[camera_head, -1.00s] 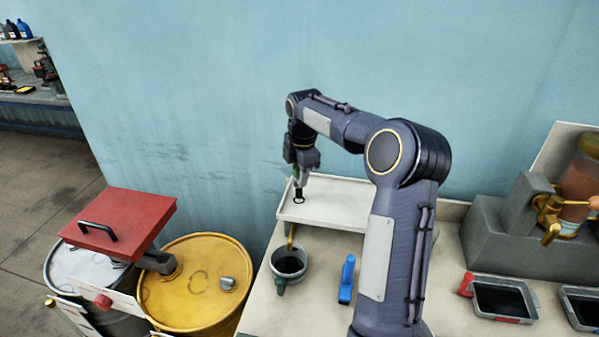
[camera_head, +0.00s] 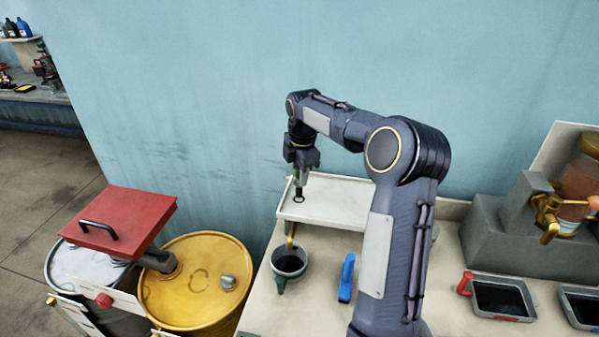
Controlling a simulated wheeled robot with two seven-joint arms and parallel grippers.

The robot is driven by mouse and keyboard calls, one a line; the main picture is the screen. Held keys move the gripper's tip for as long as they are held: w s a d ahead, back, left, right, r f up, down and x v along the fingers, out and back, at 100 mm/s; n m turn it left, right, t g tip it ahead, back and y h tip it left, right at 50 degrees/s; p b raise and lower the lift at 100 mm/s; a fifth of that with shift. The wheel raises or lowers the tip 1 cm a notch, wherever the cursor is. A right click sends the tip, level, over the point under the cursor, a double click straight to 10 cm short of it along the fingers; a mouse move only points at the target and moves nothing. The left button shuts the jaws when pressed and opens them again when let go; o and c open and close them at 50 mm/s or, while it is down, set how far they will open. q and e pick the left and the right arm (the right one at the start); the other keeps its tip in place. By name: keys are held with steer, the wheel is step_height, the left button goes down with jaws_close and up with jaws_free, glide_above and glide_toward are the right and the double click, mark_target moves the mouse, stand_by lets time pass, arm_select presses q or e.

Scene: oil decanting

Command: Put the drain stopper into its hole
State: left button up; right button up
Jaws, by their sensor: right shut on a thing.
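My right gripper (camera_head: 300,172) points down over the left end of a white tray (camera_head: 340,213). It is shut on the drain stopper (camera_head: 297,178), of which only a small green part shows between the fingers. The drain hole (camera_head: 299,196) is a dark ring in the tray's floor, right under the gripper. I cannot tell whether the stopper touches the hole. My left gripper is not in view.
A grey cup (camera_head: 290,263) with dark liquid stands under the tray's brass spout (camera_head: 291,236). A blue-handled tool (camera_head: 346,278) lies to its right. A yellow drum (camera_head: 190,290) and a red-lidded drum (camera_head: 120,225) stand left. Dark-filled pans (camera_head: 500,298) and a brass tap (camera_head: 548,212) are at right.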

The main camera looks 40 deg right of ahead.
mark_target(300, 189)
stand_by(0.4)
steer(key=shift+f+b, duration=0.9)
steer(key=shift+f, duration=0.8)
steer(key=shift+f+b, duration=0.65)
steer(key=shift+f, duration=0.15)
steer(key=shift+f+b, duration=0.35)
steer(key=shift+f, duration=0.25)
steer(key=shift+r, duration=0.15)
steer(key=shift+r+p, duration=0.9)
steer(key=shift+p, duration=0.25)
steer(key=shift+s+a+r+p, duration=0.1)
steer(key=shift+a+r+p, duration=0.05)
steer(key=shift+r+p, duration=0.5)
steer(key=shift+r, duration=0.15)
